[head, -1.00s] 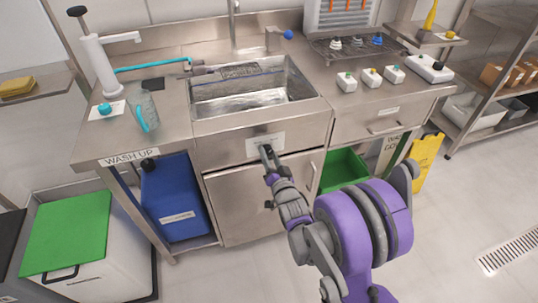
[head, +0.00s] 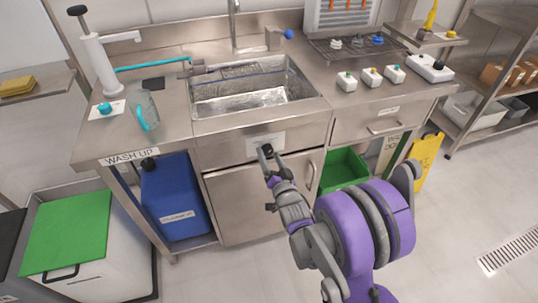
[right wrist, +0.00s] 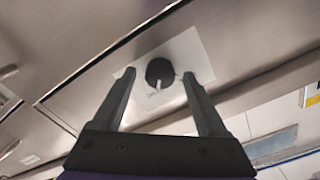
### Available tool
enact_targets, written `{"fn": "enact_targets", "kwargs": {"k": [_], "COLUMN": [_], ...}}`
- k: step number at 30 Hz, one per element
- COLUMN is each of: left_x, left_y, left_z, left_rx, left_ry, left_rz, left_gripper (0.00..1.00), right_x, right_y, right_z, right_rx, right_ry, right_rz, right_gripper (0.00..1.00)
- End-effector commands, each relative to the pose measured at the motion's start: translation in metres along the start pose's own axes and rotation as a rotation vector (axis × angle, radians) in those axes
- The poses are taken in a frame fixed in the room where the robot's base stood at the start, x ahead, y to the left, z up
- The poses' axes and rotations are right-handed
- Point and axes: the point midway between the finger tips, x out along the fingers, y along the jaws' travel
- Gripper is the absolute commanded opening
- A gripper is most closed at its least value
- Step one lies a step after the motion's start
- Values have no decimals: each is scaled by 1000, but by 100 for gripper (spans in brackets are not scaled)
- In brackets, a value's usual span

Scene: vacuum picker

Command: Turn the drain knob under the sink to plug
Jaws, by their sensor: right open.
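The drain knob (right wrist: 160,71) is round and black with a white pointer mark. It sits on a white label plate (right wrist: 200,58) on the steel front panel below the sink (head: 250,95). In the right wrist view its pointer points down in the picture, toward small lettering too blurred to read. My right gripper (right wrist: 158,75) is open, with one fingertip on each side of the knob in the picture. I see no clear contact. In the head view the right gripper (head: 271,156) is at the panel and the knob shows dark at its tips. My left gripper is not in view.
A cabinet door (head: 240,205) with a handle is under the panel. A blue canister (head: 175,200) stands in the open bay at left, and a green crate (head: 343,168) at right. Several small switch boxes (head: 371,77) sit on the counter right of the sink.

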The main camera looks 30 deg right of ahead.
Motion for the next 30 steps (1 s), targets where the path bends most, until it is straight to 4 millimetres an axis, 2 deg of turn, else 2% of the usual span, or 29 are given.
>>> {"fn": "enact_targets", "kwargs": {"k": [9,15,20,30], "left_x": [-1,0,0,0], "left_y": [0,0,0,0], "left_z": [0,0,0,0], "left_rx": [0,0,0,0], "left_ry": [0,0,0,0], "left_rz": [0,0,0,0], "left_gripper": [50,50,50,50], "right_x": [-63,-91,-98,-98], "right_y": [0,0,0,0], "right_z": [0,0,0,0], "right_rx": [0,0,0,0], "right_ry": [0,0,0,0], "right_rz": [0,0,0,0], "right_gripper": [76,76,76,76]}}
